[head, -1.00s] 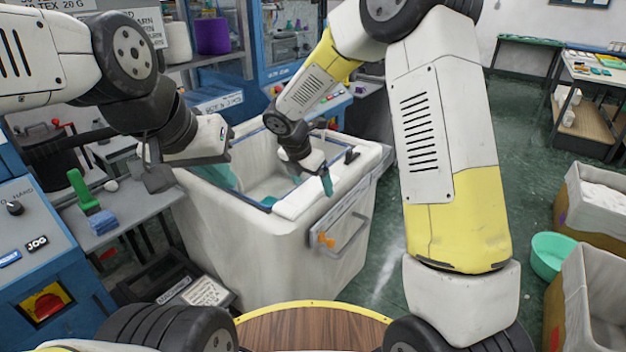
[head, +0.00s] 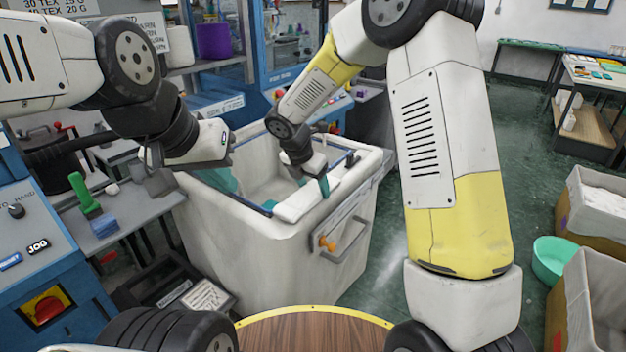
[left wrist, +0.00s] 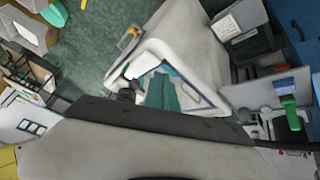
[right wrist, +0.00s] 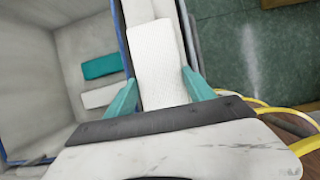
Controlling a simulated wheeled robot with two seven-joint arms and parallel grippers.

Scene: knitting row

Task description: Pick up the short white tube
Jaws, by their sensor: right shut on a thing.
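A short white, ribbed tube (right wrist: 160,65) lies between the teal fingers of my right gripper (right wrist: 158,92) in the right wrist view, and they are shut on it. In the head view my right gripper (head: 312,183) is at the near rim of the white bin (head: 290,255), where a white piece (head: 296,207) lies along the rim. My left gripper (head: 190,172) hangs over the bin's left corner. Its fingers are not clear; teal shows ahead of its dark palm in the left wrist view, and I cannot tell whether that is fingers or cloth.
Inside the bin, a teal piece (right wrist: 100,66) and another white piece (right wrist: 100,96) lie apart. A green object (head: 84,194) and a blue block (head: 103,224) are on the grey table at left.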

